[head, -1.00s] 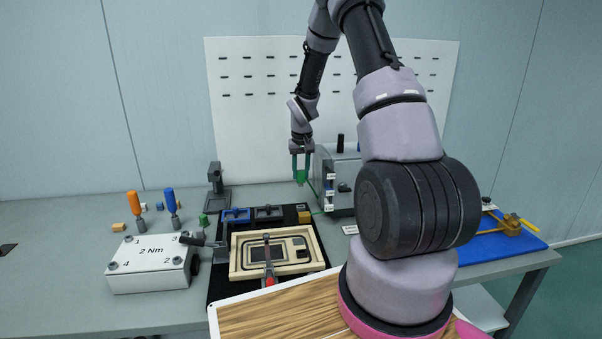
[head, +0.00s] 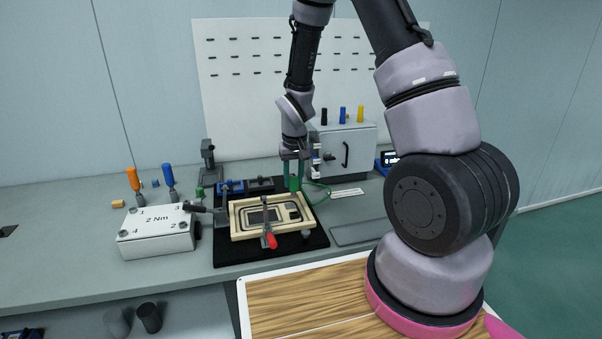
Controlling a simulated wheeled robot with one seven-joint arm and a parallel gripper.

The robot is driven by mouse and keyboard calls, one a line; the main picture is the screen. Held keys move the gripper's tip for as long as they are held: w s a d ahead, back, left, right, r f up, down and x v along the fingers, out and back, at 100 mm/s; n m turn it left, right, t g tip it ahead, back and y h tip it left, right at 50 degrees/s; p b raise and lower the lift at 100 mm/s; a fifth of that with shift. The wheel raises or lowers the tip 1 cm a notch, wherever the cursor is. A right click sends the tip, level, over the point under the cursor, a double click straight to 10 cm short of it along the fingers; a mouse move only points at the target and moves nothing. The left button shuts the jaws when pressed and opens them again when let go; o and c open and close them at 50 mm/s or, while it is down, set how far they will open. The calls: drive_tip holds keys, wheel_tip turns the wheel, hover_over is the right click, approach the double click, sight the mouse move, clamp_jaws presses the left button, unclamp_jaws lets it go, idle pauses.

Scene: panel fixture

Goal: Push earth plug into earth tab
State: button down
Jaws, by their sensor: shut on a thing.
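My gripper (head: 293,179) points down and is shut on the small green earth plug (head: 294,184). It appears just behind the back right corner of the wooden frame in this view. A thin green lead (head: 322,187) curves to the right of the gripper, near the grey box. The wooden frame (head: 244,231) holds a flat panel with dark outlines (head: 281,215). I cannot make out the earth tab, nor tell whether the plug touches anything.
The white "2 Nm" block (head: 155,230) stands left, with orange (head: 133,179) and blue (head: 168,175) drivers behind. The grey box (head: 357,147) stands behind right.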

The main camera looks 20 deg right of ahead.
sight(294, 191)
drive_tip(key=shift+s+f, duration=0.1)
idle(0.3)
drive_tip(key=shift+f, duration=2.8)
drive_tip(key=shift+f, duration=1.35)
drive_tip(key=shift+c, duration=2.3)
unclamp_jaws()
